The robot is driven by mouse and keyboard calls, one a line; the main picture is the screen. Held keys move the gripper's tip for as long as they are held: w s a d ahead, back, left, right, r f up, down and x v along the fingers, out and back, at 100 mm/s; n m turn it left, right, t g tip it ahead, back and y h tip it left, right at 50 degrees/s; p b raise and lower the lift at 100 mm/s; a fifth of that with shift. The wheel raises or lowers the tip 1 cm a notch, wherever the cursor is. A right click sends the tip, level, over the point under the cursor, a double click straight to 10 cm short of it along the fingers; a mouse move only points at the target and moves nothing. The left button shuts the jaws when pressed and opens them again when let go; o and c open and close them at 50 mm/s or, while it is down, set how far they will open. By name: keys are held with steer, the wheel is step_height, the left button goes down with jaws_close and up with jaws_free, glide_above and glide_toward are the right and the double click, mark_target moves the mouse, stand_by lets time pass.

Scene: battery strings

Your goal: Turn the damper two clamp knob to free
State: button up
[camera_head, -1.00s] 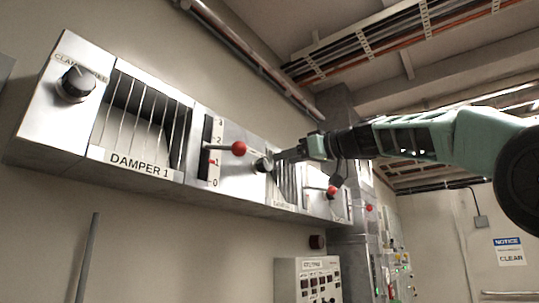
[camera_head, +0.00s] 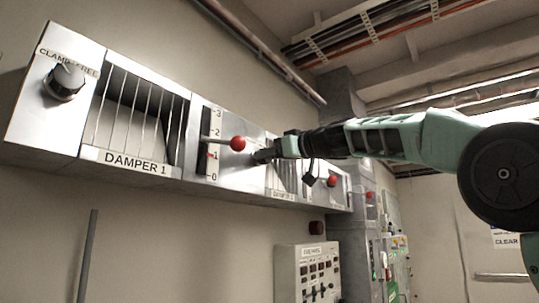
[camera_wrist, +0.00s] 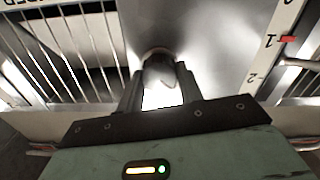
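The damper two clamp knob (camera_wrist: 158,68) shows in the wrist view as a small dark-rimmed knob with a pale grip, on the metal panel between the damper 2 bars and a lever scale. My gripper (camera_wrist: 159,88) is at this knob, one finger to each side of it, and appears open with narrow gaps. Whether the fingers touch the knob is hard to tell. The knob's marking is not readable.
Damper 1 (camera_head: 138,161) has its own clamp knob (camera_head: 64,82) at the left. Its red-ball lever (camera_head: 237,144) sticks out just left of my gripper. Another red-ball lever (camera_head: 332,181) is to the right, below my arm. A control box (camera_head: 309,262) hangs lower.

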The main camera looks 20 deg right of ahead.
steer(key=shift+m, duration=0.4)
steer(key=shift+w+d+m, duration=0.1)
steer(key=shift+m, duration=4.15)
steer(key=shift+d+m, duration=0.1)
steer(key=shift+m, duration=4.15)
steer(key=shift+f, duration=0.1)
steer(key=o, duration=1)
steer(key=b+v, duration=0.7)
steer(key=v, duration=1)
steer(key=shift+s+d, duration=0.15)
steer(key=shift+s, duration=0.05)
